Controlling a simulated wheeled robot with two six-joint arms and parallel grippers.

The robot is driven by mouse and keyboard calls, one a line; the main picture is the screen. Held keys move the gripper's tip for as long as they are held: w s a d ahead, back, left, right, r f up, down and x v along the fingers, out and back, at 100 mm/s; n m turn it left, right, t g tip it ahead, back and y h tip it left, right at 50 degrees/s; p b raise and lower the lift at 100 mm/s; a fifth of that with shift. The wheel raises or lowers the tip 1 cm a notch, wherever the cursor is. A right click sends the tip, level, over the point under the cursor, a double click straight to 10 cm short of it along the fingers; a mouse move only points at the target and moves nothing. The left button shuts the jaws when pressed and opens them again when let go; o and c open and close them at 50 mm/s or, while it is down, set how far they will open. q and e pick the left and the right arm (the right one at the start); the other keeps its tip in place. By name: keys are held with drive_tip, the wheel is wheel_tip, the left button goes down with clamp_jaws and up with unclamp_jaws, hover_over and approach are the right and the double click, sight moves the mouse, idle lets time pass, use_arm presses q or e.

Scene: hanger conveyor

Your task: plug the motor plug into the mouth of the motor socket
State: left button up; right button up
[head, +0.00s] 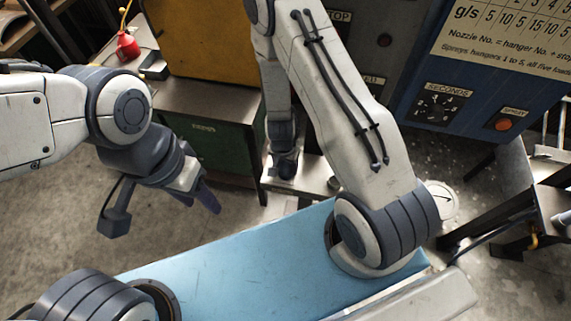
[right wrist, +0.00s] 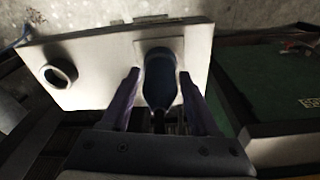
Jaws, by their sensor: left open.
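The plug's far end meets a raised square block, seemingly the motor socket (right wrist: 143,47), on a pale plate in the right wrist view. How deep the plug sits in the mouth is hidden. In the head view my right gripper (head: 285,167) points down at the pale plate beside the green cabinet; the plug is not clear there. My left gripper (head: 210,200) is open and empty over the floor.
A round ring-edged opening (right wrist: 59,74) is in the plate left of the plug. A green cabinet (head: 215,145) stands behind my grippers, with a red oil can (head: 128,46) at the back left. A blue control panel (head: 470,100) is at right.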

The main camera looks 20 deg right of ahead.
sight(283, 165)
drive_tip(key=o, duration=0.6)
drive_tip(key=shift+c, duration=0.2)
drive_tip(key=r+p, duration=0.1)
drive_tip(key=r, duration=0.2)
drive_tip(key=r+p, duration=0.2)
drive_tip(key=r, duration=0.2)
drive_tip(key=s+a+r+p, duration=0.1)
drive_tip(key=r+p, duration=0.1)
drive_tip(key=r, duration=0.1)
drive_tip(key=shift+r, duration=0.2)
